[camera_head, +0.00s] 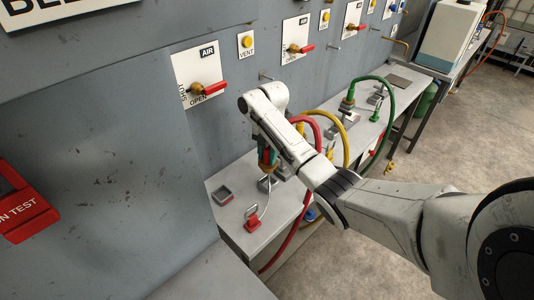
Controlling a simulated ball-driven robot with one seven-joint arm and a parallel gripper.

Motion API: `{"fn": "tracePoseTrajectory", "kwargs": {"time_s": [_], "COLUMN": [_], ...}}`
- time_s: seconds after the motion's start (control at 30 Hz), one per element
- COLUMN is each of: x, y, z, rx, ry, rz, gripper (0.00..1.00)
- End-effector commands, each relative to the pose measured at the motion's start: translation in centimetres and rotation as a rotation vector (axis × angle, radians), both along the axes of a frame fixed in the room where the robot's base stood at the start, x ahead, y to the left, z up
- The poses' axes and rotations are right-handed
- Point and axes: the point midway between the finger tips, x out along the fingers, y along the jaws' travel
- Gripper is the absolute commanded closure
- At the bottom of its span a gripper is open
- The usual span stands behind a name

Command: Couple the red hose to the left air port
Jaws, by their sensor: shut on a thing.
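My gripper (267,166) points down over the near end of the grey bench and is shut, with its fingers mostly hidden by my wrist. A bit of red shows between the fingers, apparently the end of the red hose. The red hose (292,240) arcs up behind my wrist and hangs down over the bench's front edge. A small metal fitting (266,184), seemingly the left air port, stands on the bench just under my gripper. I cannot tell whether the hose end touches it. The left AIR panel (200,78) with a red-handled valve is on the wall above.
A yellow hose (345,140) and a green hose (391,110) arch over the bench farther right. The grey wall stands close behind.

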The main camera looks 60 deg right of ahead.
Motion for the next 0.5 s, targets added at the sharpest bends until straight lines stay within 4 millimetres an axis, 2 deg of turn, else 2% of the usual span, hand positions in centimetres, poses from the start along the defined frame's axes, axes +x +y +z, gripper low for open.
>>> {"fn": "tracePoseTrajectory", "kwargs": {"time_s": [0.5], "x": [0.0], "y": [0.0], "z": [-3.8], "rx": [-0.001], "ry": [0.0], "rz": [-0.001], "gripper": [0.95]}}
